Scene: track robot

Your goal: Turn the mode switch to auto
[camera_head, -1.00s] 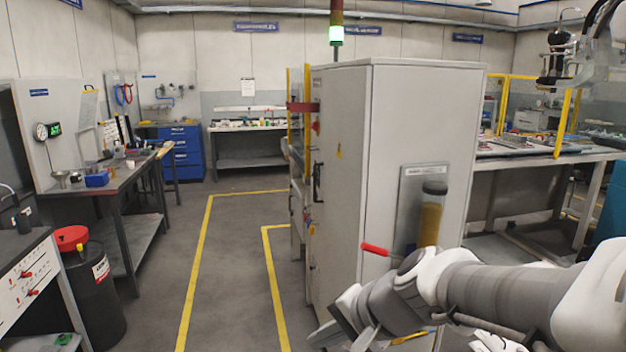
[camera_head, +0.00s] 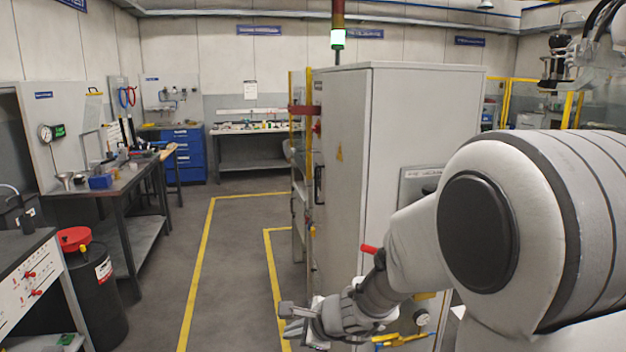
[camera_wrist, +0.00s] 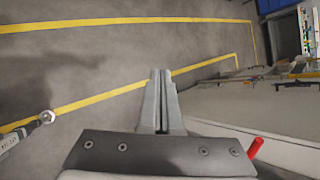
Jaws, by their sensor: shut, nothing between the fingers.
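The grey cabinet (camera_head: 345,150) stands in the middle of the head view. Its narrow left-hand face carries a red knob (camera_head: 317,128), a black handle (camera_head: 318,185) and small coloured parts lower down. That face is seen nearly edge-on, so I cannot tell which part is the mode switch or how it is set. My gripper (camera_head: 286,320) is low, in front of the cabinet near its lower left edge, shut and empty. In the wrist view my gripper's fingers (camera_wrist: 160,74) are together and point over the floor, with a pale cabinet side (camera_wrist: 250,108) to their right.
Yellow floor lines (camera_head: 206,250) border clear floor left of the cabinet. A black drum with a red lid (camera_head: 74,238) and a workbench (camera_head: 125,180) stand at left. A blue drawer unit (camera_head: 185,155) is at the back.

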